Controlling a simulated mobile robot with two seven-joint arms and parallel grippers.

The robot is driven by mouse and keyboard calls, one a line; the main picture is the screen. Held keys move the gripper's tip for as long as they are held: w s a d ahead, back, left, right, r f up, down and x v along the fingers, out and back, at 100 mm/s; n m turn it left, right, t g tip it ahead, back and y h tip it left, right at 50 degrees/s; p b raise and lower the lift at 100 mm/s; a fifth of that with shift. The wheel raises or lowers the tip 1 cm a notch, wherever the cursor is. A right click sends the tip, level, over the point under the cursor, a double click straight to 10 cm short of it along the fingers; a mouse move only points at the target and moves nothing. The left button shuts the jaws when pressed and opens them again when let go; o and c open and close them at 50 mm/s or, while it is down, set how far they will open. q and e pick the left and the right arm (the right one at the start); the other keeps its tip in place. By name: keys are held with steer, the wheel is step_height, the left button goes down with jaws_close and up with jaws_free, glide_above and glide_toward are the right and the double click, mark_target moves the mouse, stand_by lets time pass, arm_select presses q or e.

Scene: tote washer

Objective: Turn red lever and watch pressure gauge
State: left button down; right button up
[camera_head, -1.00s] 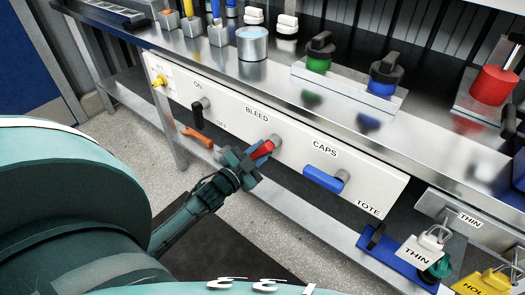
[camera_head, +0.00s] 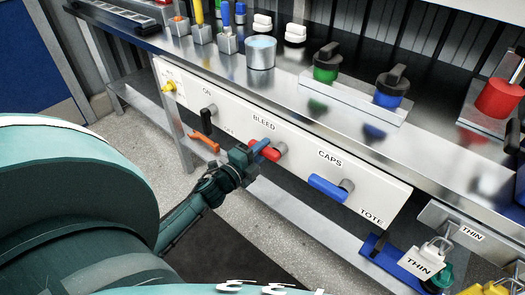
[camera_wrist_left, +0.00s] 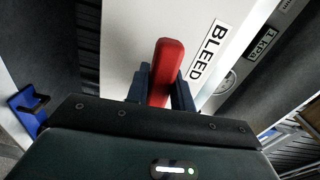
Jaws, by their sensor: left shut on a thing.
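The red lever (camera_head: 266,151) is mounted under the BLEED label on the white front panel (camera_head: 230,122). It points left from its round grey pivot, close to in line with the panel's length. My left gripper (camera_head: 257,150) is shut on the lever's free end. In the left wrist view the red lever (camera_wrist_left: 166,68) stands between the two fingers of my left gripper (camera_wrist_left: 162,88). I cannot make out a pressure gauge in the head view. My right gripper is not in view.
A black ON/OFF lever (camera_head: 206,120) and a blue CAPS lever (camera_head: 328,187) flank the red one. An orange tool (camera_head: 205,141) lies on the lower shelf. A cup (camera_head: 260,53) and colored knobs stand on the metal bench above. Padlocks hang at lower right.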

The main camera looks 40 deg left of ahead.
arm_select(q)
steer(key=shift+r+m, duration=0.15)
steer(key=shift+m, duration=0.25)
stand_by(0.3)
steer(key=c, duration=1.2)
jaws_free()
steer(key=s+a, duration=0.1)
steer(key=s, duration=1.2)
